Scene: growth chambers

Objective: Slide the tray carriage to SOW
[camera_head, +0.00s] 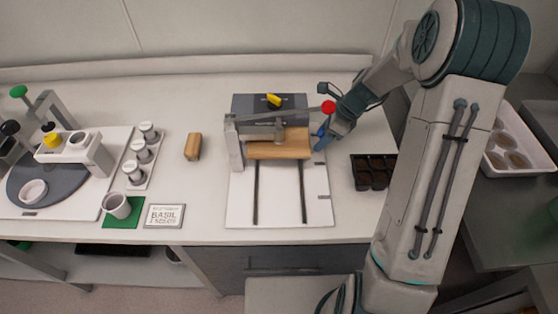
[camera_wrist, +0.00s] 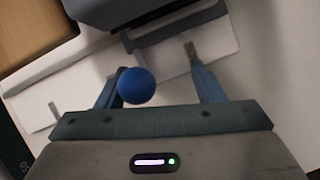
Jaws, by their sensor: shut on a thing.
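The tray carriage (camera_head: 278,152) is a wooden block on a white base plate (camera_head: 280,212) with two dark rails. It sits at the rear end of the rails, under the grey crossbar and close to the grey machine housing (camera_head: 240,104). Its wooden top also shows at the upper left of the wrist view (camera_wrist: 30,35). My gripper (camera_head: 322,140) is at the carriage's right side, shut on the blue knob (camera_wrist: 136,86), which shows beside the left finger in the wrist view. Small marks on the plate's right side are too small to read.
A lever with a red ball (camera_head: 328,107) is just above my gripper. A black cell tray (camera_head: 373,172) stands to the right of the base plate. A loose wooden block (camera_head: 193,147) and a BASIL card (camera_head: 165,216) lie to the left. The front stretch of the rails is clear.

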